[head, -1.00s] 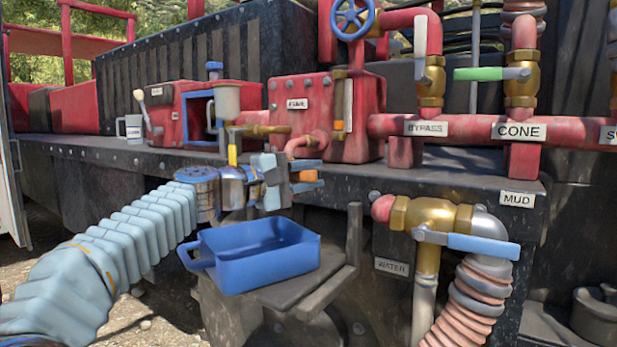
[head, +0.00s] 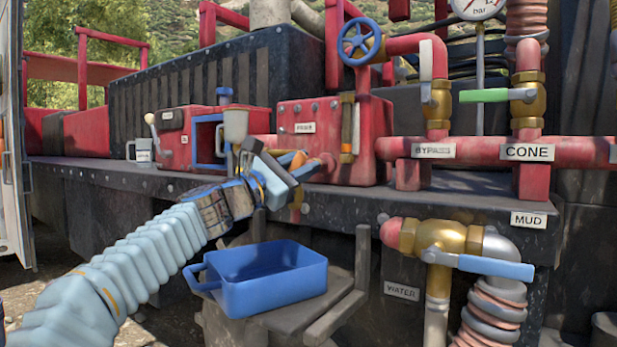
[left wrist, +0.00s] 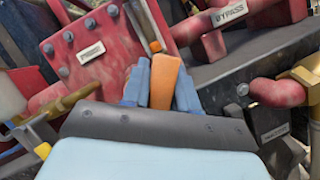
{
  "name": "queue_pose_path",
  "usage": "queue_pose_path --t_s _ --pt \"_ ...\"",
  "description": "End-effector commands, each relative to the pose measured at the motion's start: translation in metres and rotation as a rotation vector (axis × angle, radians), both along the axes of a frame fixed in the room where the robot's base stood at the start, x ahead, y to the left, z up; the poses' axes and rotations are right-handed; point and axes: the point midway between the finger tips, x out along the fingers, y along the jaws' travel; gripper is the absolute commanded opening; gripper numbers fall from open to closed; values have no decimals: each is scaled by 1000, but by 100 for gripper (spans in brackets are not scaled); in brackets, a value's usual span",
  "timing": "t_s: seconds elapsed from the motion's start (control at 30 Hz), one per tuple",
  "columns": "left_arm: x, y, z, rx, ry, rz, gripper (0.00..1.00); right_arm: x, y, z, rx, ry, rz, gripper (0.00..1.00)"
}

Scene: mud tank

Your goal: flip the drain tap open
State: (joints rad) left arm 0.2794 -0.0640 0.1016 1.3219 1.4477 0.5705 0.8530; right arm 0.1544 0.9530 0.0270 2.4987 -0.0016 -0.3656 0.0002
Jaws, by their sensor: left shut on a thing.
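My left gripper (head: 284,168) is shut on an orange handle (head: 298,160), just in front of the red pump block and above the deck edge. In the left wrist view the orange handle (left wrist: 165,80) stands between the two blue fingers (left wrist: 162,84), which lie against its sides. I take it for the drain tap's handle. A small brass piece (head: 296,196) shows below my gripper at the deck edge; the tap's body is otherwise mostly hidden by my gripper. My right gripper is not in view.
A blue tray (head: 262,298) stands on a support below my gripper. The red pump block (head: 330,165) is close behind. To the right are the red BYPASS pipe (head: 480,148) and a brass valve with a blue lever (head: 495,266).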

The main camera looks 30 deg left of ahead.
Motion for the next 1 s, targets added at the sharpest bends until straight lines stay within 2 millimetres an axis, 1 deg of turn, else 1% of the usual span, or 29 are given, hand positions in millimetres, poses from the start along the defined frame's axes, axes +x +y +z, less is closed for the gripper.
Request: queue_pose_path --t_s 0.2,0.5,0.8,1.0 --pt "1 14 7 -204 17 0 0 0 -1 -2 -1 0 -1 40" --pt "3 33 13 -444 36 0 0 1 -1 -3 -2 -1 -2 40" --pt "4 45 14 -589 48 1 0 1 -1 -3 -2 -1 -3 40" --pt "4 48 14 -627 51 1 0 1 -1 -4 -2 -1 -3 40"
